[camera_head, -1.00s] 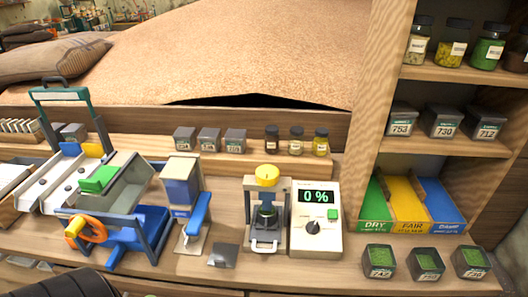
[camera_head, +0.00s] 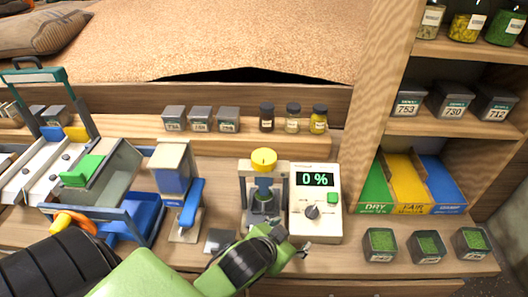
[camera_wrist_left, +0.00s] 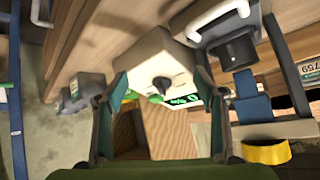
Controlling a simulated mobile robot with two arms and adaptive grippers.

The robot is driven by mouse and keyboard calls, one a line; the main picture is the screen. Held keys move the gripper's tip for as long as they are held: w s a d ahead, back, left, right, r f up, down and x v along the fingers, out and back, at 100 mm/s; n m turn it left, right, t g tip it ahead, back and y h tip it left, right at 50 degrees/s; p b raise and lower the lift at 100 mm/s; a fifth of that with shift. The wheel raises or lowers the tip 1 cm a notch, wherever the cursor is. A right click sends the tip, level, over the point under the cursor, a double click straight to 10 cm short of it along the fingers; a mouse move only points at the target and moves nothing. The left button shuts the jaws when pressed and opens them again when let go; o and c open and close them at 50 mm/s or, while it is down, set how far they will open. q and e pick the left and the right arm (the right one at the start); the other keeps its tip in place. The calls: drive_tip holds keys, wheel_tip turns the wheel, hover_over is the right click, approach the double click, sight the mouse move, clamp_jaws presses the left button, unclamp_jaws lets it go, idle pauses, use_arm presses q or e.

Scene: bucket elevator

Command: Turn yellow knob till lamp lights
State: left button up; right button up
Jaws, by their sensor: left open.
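A yellow knob (camera_head: 263,160) tops the small grey press (camera_head: 243,200) on the bench. It also shows in the left wrist view (camera_wrist_left: 267,151). I cannot tell whether the green square (camera_head: 332,198) is a lamp. My left gripper (camera_head: 292,243) is open and empty, in front of the press and meter, apart from the yellow knob. In the left wrist view the meter (camera_wrist_left: 150,60) appears between its spread fingers (camera_wrist_left: 163,95). My right gripper is out of view.
Left of the press are a blue device (camera_head: 172,170) and a blue-framed machine with an orange wheel (camera_head: 75,220). Small jars (camera_head: 292,118) stand behind. Tins of green material (camera_head: 380,243) and coloured bins (camera_head: 408,190) are at right.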

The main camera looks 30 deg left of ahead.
use_arm(q)
drive_tip(key=w+d+r+m+t+h, duration=0.1)
drive_tip(key=w+d+r+t, duration=0.15)
drive_tip(key=w+r, duration=0.45)
drive_tip(key=w+d+r+m+t+h, duration=0.1)
drive_tip(key=w+d+r+t, duration=0.1)
drive_tip(key=w+r+t, duration=0.5)
drive_tip(key=w+d+r+m+h, duration=0.1)
drive_tip(key=d+r+m+h, duration=0.45)
drive_tip(key=r, duration=0.75)
drive_tip(key=s+d+r+m+g+h, duration=0.2)
drive_tip(key=d+r+m+g+h, duration=0.1)
drive_tip(key=d+r+m+h, duration=0.55)
drive_tip(key=s+d+r+m+g+h, duration=0.1)
drive_tip(key=s+d+m+g+h, duration=0.1)
drive_tip(key=s+m+g+h, duration=0.15)
drive_tip(key=m+g+y, duration=0.6)
drive_tip(key=g+y, duration=0.7)
drive_tip(key=y, duration=0.6)
approach(264, 156)
wheel_tip(264, 156, down, 8)
drive_tip(key=shift+s+r+b, duration=0.1)
drive_tip(key=shift+s+b, duration=0.05)
drive_tip(key=shift+b, duration=0.35)
drive_tip(key=shift+d+f, duration=0.1)
drive_tip(key=shift+f, duration=0.55)
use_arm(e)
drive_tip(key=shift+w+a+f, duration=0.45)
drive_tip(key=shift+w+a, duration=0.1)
